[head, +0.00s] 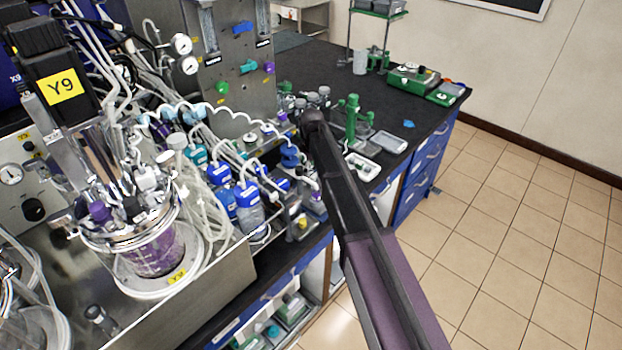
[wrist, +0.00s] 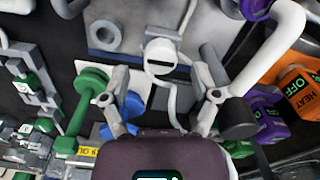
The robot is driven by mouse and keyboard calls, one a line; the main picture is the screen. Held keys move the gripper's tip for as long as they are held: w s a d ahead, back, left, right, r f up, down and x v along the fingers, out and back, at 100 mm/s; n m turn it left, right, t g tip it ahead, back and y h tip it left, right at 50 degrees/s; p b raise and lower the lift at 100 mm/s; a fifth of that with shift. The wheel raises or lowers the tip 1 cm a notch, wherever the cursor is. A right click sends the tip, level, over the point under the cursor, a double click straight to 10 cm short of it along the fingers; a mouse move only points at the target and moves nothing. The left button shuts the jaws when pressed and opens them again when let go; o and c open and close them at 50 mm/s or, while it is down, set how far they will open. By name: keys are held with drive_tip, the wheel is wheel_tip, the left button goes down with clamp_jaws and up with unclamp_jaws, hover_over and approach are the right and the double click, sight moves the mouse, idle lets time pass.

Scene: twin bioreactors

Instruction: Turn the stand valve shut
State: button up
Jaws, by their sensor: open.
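My gripper (wrist: 160,97) is open in the wrist view, its two grey fingers apart with nothing held between them. A white round fitting with a dark slot (wrist: 160,44) lies just beyond the fingertips, with a pale curved tube hanging from it. I cannot tell for sure whether this is the stand valve. In the head view my gripper (head: 308,98) is small and partly hidden by my dark arm, close in front of the grey metal stand panel (head: 222,80). That panel carries blue, green (head: 249,66) and purple knobs.
Blue-capped bottles (head: 248,208) and loose tubing crowd the left. An orange unit marked HEAT OFF (wrist: 300,88) is at the right. The black bench (head: 330,70) has free room behind.

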drive_tip(key=shift+f+b, duration=0.75)
drive_tip(key=shift+f, duration=0.3)
clamp_jaws()
